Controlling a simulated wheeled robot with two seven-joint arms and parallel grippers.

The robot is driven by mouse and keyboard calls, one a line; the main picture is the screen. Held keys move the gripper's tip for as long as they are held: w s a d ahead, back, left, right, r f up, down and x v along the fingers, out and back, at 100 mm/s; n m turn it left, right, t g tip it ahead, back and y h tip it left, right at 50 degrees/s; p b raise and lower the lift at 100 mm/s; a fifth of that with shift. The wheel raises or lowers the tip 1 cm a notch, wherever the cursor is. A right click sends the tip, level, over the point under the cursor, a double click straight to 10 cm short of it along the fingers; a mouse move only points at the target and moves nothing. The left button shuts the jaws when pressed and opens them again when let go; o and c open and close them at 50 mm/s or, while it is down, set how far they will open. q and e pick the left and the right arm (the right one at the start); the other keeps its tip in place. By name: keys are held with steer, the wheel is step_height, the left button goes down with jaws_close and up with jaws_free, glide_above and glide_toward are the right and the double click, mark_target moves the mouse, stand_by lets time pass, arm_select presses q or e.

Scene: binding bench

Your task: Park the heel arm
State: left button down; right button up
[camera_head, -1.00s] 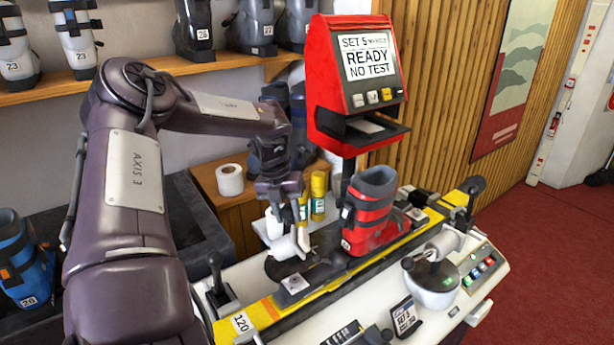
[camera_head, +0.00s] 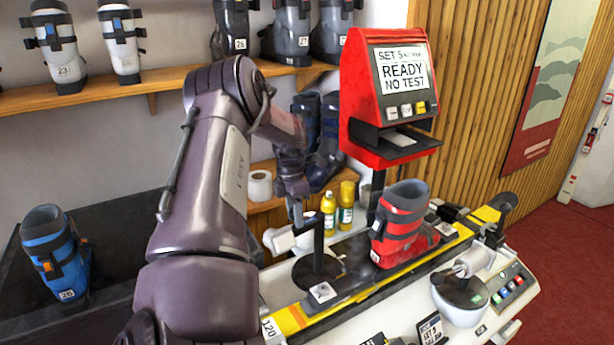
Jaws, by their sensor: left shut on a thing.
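My left arm reaches across the bench, and its gripper (camera_head: 298,214) points down, shut on the heel arm (camera_head: 286,240) at the left of the boot. The heel arm shows a white roller-like part and a dark upright post beside it, above a dark round base. The jaws are small and partly hidden here, so the exact grip point is unclear. A red boot (camera_head: 402,222) stands upright on the yellow-edged track (camera_head: 352,297), right of the heel arm and apart from it. My right gripper is out of view.
A similar white roller arm (camera_head: 473,262) stands over a round bowl (camera_head: 458,312) at the right. A red tester screen (camera_head: 402,72) reads "READY NO TEST". Yellow bottles (camera_head: 346,206) and a paper roll (camera_head: 260,186) stand behind. A blue boot (camera_head: 52,252) is at left.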

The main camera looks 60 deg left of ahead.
arm_select(q)
steer(key=shift+a+r+m, duration=0.15)
steer(key=shift+a+m, duration=0.45)
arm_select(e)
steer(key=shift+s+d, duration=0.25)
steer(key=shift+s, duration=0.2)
arm_select(q)
steer(key=c, duration=1.4)
jaws_free()
steer(key=o, duration=0.4)
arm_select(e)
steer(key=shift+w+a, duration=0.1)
arm_select(q)
steer(key=r+b, duration=0.1)
steer(key=r, duration=0.1)
steer(key=a+r, duration=0.1)
steer(key=r, duration=0.2)
steer(key=r+b, duration=0.1)
steer(key=r, duration=0.1)
steer(key=shift+w+a+r+b, duration=0.1)
steer(key=shift+a+r+b, duration=0.15)
steer(key=shift+a+b, duration=0.05)
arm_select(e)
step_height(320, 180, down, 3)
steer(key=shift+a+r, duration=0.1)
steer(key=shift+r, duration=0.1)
